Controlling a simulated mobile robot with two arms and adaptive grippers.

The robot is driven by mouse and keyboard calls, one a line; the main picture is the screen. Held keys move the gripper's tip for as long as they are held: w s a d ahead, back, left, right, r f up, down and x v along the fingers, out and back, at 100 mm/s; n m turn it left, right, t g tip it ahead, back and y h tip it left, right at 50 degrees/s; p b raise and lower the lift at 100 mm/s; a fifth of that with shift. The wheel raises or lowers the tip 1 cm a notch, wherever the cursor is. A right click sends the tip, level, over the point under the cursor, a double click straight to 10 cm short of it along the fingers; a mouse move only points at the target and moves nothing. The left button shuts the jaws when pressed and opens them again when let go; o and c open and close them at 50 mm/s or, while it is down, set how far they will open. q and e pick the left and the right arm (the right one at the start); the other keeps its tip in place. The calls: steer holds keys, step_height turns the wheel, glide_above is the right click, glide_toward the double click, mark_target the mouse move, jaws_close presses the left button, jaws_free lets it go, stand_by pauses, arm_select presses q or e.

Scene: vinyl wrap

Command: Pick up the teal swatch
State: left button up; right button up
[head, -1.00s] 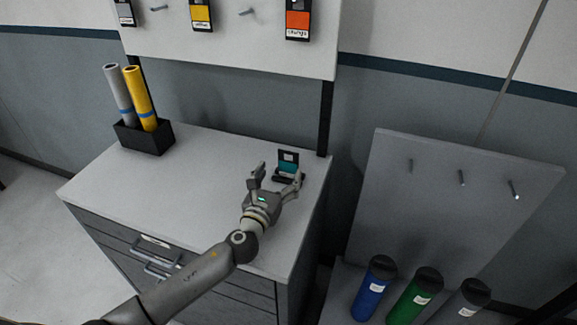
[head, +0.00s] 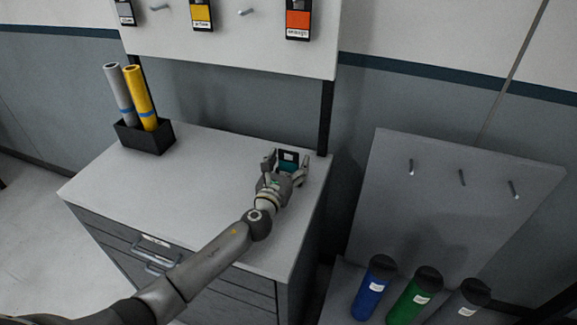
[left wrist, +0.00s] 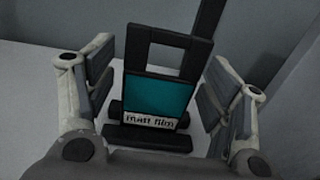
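The teal swatch (head: 288,167) stands upright in a small dark holder near the back right of the white cabinet top. In the left wrist view the teal swatch (left wrist: 158,98) has a black frame with an opening at its top and a label reading "matt film". My left gripper (head: 286,165) is open around it, one finger on each side. In the left wrist view my left gripper (left wrist: 160,90) shows a gap between each finger and the swatch. The gripper hides the swatch's lower part in the head view. My right gripper is in neither view.
A black box (head: 144,138) with a grey and a yellow roll stands at the cabinet's back left. Yellow (head: 201,15) and orange (head: 298,20) swatches hang on the board above. A dark post (head: 326,118) rises close behind the swatch. The middle of the cabinet top (head: 200,185) is clear.

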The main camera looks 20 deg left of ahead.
mark_target(288, 153)
arm_select(q)
steer(key=c, duration=0.7)
steer(key=shift+r, duration=0.1)
steer(key=shift+r+p, duration=0.3)
steer(key=shift+r, duration=0.25)
step_height(288, 153, up, 2)
steer(key=shift+r+p, duration=0.15)
steer(key=shift+p, duration=0.2)
steer(key=s+a+r, duration=0.4)
steer(key=s+r, duration=0.5)
steer(key=s, duration=0.4)
steer(key=shift+s+r+p, duration=0.2)
steer(key=shift+p, duration=0.1)
